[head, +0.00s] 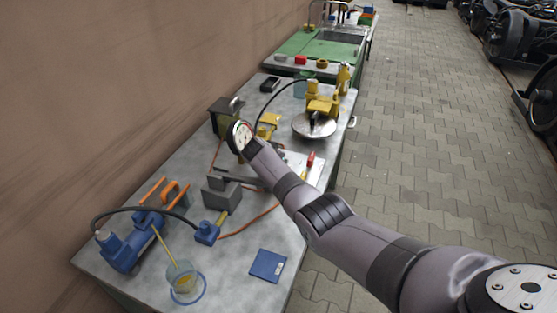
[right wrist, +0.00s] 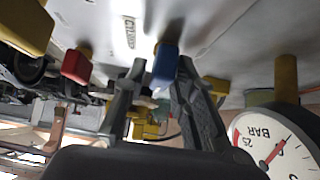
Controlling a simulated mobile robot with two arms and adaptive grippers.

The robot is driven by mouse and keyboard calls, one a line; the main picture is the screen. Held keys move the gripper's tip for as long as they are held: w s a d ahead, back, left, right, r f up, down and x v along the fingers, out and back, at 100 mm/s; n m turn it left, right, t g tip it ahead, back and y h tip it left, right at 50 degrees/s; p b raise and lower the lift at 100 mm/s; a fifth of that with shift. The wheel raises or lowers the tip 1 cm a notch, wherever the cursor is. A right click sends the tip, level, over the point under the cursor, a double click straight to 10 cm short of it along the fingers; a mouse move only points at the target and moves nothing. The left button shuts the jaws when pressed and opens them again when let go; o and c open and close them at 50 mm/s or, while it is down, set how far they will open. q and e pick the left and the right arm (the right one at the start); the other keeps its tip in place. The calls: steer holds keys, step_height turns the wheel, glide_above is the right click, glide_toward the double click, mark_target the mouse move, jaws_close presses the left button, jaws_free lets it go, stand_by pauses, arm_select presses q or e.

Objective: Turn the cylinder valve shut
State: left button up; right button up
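In the right wrist view a blue handle (right wrist: 165,64) sticks out of a pale panel (right wrist: 225,30), beside a small label that seems to begin "CYLIND" (right wrist: 129,32). My right gripper (right wrist: 163,75) is open, with one finger on each side of the blue handle. I cannot tell whether the fingers touch it. A pressure gauge marked BAR (right wrist: 275,145) is at lower right. In the head view the gauge (head: 240,136) shows at the end of my right arm, which hides the gripper and the handle. My left gripper is not in view.
A red handle (right wrist: 76,65) and a yellow one (right wrist: 25,25) are left of the blue handle. On the bench are a blue pump (head: 128,250), a jar (head: 181,275), a grey block (head: 221,192) and a metal disc (head: 314,126).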

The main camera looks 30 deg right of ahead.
steer(key=shift+o, duration=0.7)
steer(key=shift+r, duration=0.1)
step_height(320, 180, up, 10)
stand_by(0.5)
